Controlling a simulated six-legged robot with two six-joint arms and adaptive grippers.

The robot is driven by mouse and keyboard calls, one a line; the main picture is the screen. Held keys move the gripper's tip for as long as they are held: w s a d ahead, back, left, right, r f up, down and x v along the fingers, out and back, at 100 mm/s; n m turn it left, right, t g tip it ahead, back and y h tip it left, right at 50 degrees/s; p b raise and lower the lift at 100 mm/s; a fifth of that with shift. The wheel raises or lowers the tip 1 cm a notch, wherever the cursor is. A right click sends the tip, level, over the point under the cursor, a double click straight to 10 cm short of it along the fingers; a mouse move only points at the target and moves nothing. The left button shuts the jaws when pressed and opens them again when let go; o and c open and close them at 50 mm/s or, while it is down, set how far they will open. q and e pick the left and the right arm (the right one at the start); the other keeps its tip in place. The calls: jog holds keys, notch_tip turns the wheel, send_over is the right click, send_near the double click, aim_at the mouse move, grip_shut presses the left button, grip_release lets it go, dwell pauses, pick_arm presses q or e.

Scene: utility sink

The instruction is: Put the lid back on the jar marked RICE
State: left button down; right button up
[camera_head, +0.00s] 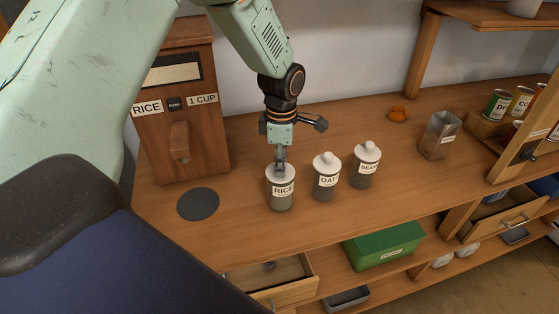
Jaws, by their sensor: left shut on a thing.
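The jar marked RICE (281,195) stands upright on the wooden counter, leftmost of three jars. Its white lid (290,172) sits at the mouth of the jar. My left gripper (281,167) points down from above and is shut on the lid's top, which hides the knob. I cannot tell whether the lid is fully seated. My right gripper does not show.
Jars marked OATS (326,182) and BEANS (365,170) stand close to the right, both lidded. A wooden rice dispenser (182,120) stands behind left, with a dark round mat (198,204) before it. A metal container (439,135) is farther right. Drawers below are open.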

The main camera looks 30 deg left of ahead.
pick_arm(q)
jog(key=shift+d, duration=0.15)
jog(key=shift+a, duration=0.2)
jog(key=shift+d+p, duration=0.15)
jog(key=shift+p, duration=0.25)
dwell(0.4)
jog(key=c, duration=1.3)
grip_release()
jog(key=shift+s, duration=0.1)
jog(key=shift+o, duration=1.1)
jog(key=o, duration=0.5)
jog(key=shift+c, duration=0.2)
